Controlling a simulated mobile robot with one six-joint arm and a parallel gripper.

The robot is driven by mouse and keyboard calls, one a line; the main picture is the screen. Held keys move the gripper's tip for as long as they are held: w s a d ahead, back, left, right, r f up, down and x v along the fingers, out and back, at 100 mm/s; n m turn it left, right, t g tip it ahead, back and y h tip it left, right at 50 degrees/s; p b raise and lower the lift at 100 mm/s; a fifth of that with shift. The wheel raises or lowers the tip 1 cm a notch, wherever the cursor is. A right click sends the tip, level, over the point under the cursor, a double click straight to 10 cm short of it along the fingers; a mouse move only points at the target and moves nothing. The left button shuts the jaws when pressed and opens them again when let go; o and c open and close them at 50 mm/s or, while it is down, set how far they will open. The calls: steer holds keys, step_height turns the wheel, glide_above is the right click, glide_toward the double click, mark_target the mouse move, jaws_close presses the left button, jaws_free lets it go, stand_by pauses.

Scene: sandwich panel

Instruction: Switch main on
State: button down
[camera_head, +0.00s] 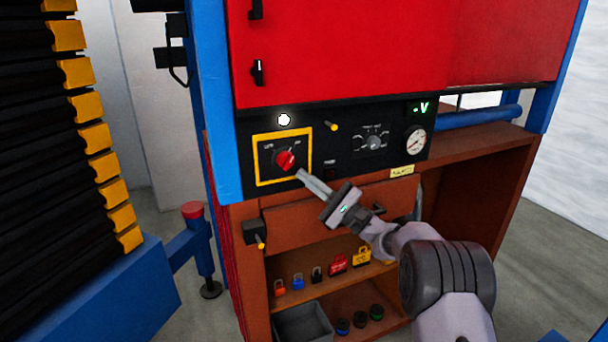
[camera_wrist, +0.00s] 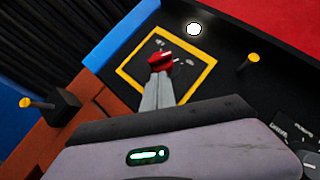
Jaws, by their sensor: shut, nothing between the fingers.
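The main switch is a red rotary knob (camera_head: 286,160) on a dark plate inside a yellow square frame (camera_head: 283,183), on the black control panel. In the wrist view the red knob (camera_wrist: 160,61) sits right beyond my fingertips. My gripper (camera_head: 301,174) is shut and empty, its fingers pointing at the knob from the lower right. In the wrist view my gripper (camera_wrist: 158,82) has its fingertips at the knob's lower edge. I cannot tell whether they touch it. The small lettering around the knob is too blurred to read for certain.
A white round lamp (camera_head: 284,120) and a yellow-tipped lever (camera_head: 332,127) are near the frame. A grey dial (camera_head: 374,143), a gauge (camera_head: 415,141) and a green display (camera_head: 420,108) lie to the right.

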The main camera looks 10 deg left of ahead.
steer(key=w+p+v, duration=0.1)
steer(key=p+v, duration=0.1)
steer(key=v, duration=0.9)
steer(key=shift+w+d+r, duration=0.2)
steer(key=shift+d, duration=0.25)
